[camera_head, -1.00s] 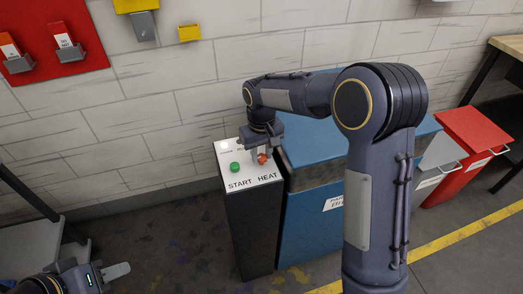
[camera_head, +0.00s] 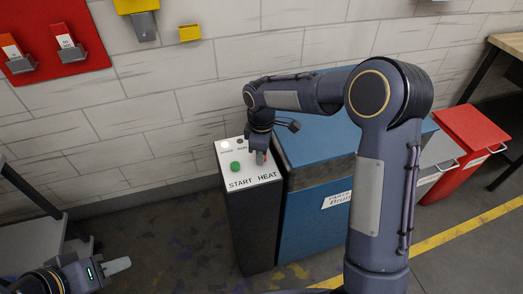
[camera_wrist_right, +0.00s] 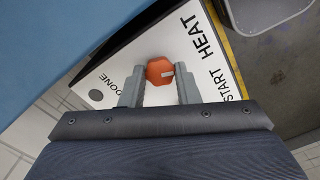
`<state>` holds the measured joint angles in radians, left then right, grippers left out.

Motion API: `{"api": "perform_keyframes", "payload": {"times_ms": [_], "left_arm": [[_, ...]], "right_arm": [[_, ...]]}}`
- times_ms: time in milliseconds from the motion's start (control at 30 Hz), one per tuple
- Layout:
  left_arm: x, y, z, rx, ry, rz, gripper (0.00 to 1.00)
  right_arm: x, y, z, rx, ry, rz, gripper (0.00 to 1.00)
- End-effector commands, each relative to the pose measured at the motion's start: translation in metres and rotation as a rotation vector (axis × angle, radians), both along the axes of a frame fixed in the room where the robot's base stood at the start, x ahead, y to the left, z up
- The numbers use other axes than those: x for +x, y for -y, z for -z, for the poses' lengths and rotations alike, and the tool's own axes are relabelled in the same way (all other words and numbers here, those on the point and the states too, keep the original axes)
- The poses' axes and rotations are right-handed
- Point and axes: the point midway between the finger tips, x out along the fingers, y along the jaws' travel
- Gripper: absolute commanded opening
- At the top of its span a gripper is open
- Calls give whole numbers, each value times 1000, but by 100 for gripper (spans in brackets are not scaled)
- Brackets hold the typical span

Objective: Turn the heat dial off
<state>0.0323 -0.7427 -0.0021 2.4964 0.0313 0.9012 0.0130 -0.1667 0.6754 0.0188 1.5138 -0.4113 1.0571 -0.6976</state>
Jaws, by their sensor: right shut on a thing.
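The heat dial is an orange octagonal knob (camera_wrist_right: 159,71) with a pale mark, on the white top of the control box (camera_head: 233,180). In the right wrist view it sits between my right gripper's (camera_wrist_right: 159,86) two grey fingers, near the HEAT lettering. In the head view my right gripper (camera_head: 260,157) points down over the top and hides nearly all of the dial. It is shut on the dial. My left gripper (camera_head: 118,265) is at the lower left, away from the box; its jaw gap cannot be made out.
A blue bin (camera_head: 315,220) stands close on the right, with a red bin (camera_head: 470,150) further right. Floor is open in front.

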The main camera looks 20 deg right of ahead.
Motion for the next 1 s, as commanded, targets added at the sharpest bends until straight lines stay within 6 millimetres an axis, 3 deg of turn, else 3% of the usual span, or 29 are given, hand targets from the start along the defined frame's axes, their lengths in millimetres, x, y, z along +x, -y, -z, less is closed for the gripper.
{"api": "perform_keyframes", "payload": {"times_ms": [433, 1000], "left_arm": [[0, 0, -8, 0, 0, 0, 36], [0, 0, -9, 0, 0, 0, 36]], "right_arm": [[1, 0, -1, 1, 3, -290, 6], [1, 0, -1, -1, 4, -364, 6]]}}
